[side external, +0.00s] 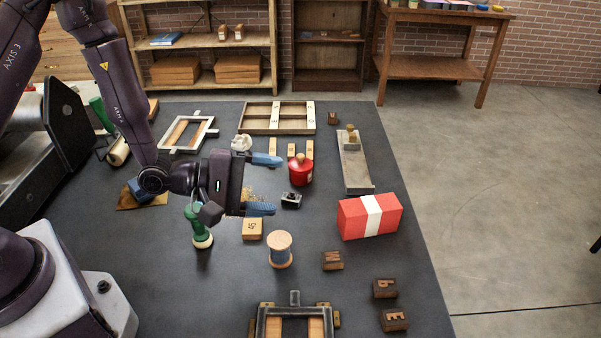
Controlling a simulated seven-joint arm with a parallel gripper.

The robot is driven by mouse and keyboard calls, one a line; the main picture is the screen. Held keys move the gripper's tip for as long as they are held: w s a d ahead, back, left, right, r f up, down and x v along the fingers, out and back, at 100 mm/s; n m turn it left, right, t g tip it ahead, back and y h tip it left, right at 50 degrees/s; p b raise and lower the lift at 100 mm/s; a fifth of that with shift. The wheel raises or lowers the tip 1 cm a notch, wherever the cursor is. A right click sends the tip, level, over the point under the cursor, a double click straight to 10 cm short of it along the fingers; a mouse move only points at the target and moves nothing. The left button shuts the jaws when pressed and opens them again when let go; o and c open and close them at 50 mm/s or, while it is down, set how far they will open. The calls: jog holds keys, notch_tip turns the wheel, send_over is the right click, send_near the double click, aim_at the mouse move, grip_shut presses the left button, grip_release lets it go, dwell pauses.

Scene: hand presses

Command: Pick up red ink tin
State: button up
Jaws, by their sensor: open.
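The red ink tin (301,172) is a round red pot with a knobbed lid. It stands upright on the dark table, right of centre toward the back. My gripper (264,185) has two blue fingers pointing right, spread apart with nothing between them that I can tell is held. The fingers are to the left of the tin in the picture, and the upper fingertip is close to the tin's left side. I cannot tell whether they touch or how high the gripper is above the table.
A small dark metal block (291,200) sits just below the tin. A thread spool (280,250), a green-handled tool (198,226) and a red box with a white band (369,216) stand nearby. A wooden tray (277,104) lies behind. The table's right side has open gaps.

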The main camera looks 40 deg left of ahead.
jog(key=s+a+r+m+g+y, duration=0.3)
jog(key=a+r+m+y, duration=0.65)
jog(key=r, duration=0.25)
jog(key=s+r+m+g, duration=0.2)
jog(key=s+r+m, duration=0.15)
jog(key=s, duration=0.45)
jog(key=s+r+m+g, duration=0.2)
jog(key=s+r, duration=0.2)
jog(key=s, duration=0.3)
jog(key=w+a+f+m+t, duration=0.25)
jog(key=w+m, duration=0.25)
jog(key=w, duration=1)
jog(key=w+a+f+m+t+y, duration=0.25)
jog(key=w+f+m, duration=0.2)
jog(key=w, duration=0.25)
jog(key=w+a+f+m+t+y, duration=0.1)
jog(key=w+a+f+m, duration=0.2)
jog(key=w+f, duration=0.35)
jog(key=m+t+h, duration=0.6)
jog(key=m+h, duration=0.3)
jog(key=m, duration=1.8)
send_near(298, 162)
jog(key=x, duration=0.3)
jog(key=shift+w, duration=0.1)
jog(key=x, duration=0.7)
jog(key=shift+w+d+r, duration=0.1)
jog(key=shift+d+r, duration=0.05)
jog(key=shift+d, duration=0.1)
jog(key=c, duration=0.9)
